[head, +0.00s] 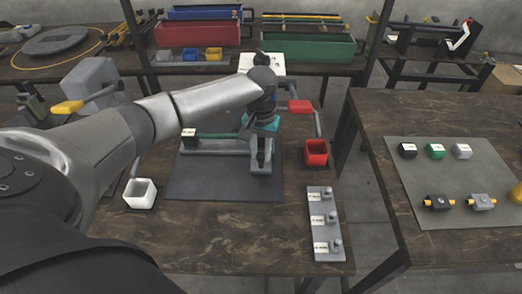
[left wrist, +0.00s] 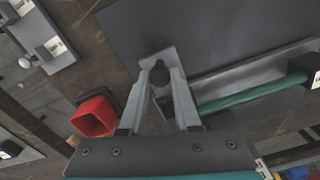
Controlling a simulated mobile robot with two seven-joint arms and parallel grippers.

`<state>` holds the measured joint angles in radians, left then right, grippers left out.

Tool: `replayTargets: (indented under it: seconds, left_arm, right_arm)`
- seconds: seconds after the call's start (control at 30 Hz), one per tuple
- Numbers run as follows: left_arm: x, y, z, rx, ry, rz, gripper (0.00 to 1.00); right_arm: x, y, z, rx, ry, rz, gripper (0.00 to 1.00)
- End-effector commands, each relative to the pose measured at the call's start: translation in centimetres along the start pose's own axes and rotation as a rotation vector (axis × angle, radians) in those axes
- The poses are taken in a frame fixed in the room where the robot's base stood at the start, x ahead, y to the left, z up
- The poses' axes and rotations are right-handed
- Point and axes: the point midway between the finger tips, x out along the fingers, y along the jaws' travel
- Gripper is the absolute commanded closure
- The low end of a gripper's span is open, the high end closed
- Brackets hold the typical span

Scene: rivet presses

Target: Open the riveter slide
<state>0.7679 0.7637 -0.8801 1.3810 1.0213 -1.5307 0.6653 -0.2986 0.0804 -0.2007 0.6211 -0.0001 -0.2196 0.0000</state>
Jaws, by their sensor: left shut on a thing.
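The riveter slide is a long low metal fixture with a green bar (head: 215,136) and a dark labelled block (head: 188,132) at its left end. It lies on a dark grey mat (head: 190,185) on the table. My left gripper (head: 261,163) reaches down from above at the fixture's right end. In the left wrist view my left gripper (left wrist: 163,88) has its two fingers on either side of a dark upright knob (left wrist: 160,72) on a grey metal plate, shut on it. The green bar (left wrist: 250,94) runs off to the right there. The fingers hide part of the knob.
A red open box (head: 316,152) stands close right of the mat, and a white box (head: 140,193) at its left. A grey plate with several labelled pegs (head: 323,222) lies at front right. A red-handled lever (head: 300,106) and yellow-handled lever (head: 68,107) stand behind.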

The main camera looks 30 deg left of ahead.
Motion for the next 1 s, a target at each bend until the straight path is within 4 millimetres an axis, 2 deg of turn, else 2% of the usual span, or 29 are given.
replayTargets:
  seconds: [0.03, 0.1, 1.0]
  left_arm:
    - [-0.01, -0.02, 0.00, 0.000, 0.000, 0.000, 0.92]
    - [-0.01, -0.02, 0.00, 0.000, 0.000, -0.001, 1.00]
    - [-0.04, -0.06, -0.02, -0.001, 0.000, -0.001, 1.00]
  right_arm:
    - [0.00, -0.03, 0.03, 0.000, -0.001, 0.000, 1.00]
    - [0.00, -0.03, 0.05, 0.001, -0.001, 0.000, 1.00]
    - [-0.01, -0.05, 0.20, 0.002, -0.004, -0.001, 1.00]
